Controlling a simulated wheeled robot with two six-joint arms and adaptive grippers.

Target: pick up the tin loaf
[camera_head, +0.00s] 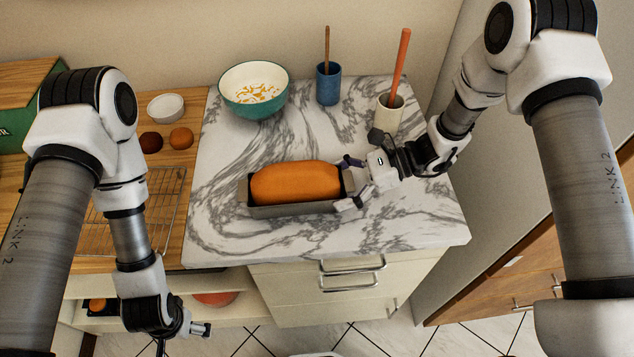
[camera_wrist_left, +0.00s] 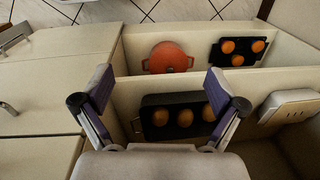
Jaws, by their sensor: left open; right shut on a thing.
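The tin loaf (camera_head: 295,183) is a golden-brown loaf in a grey rectangular tin at the middle of the marble worktop in the head view. My right gripper (camera_head: 349,184) is shut on the tin's right end, with one finger near the back corner and one at the front corner. The tin looks level; I cannot tell whether it touches the worktop. My left gripper (camera_head: 178,334) hangs low in front of the cabinets, away from the loaf. In the left wrist view its two fingers (camera_wrist_left: 160,102) are spread and nothing is between them.
A teal bowl (camera_head: 254,91), a blue cup (camera_head: 328,84) and a cream crock (camera_head: 388,116) stand behind the loaf. A wire rack (camera_head: 160,215) lies on the wooden counter at left. An orange pot (camera_wrist_left: 168,57) and muffin trays (camera_wrist_left: 178,116) sit in open shelves below. The front-right marble is clear.

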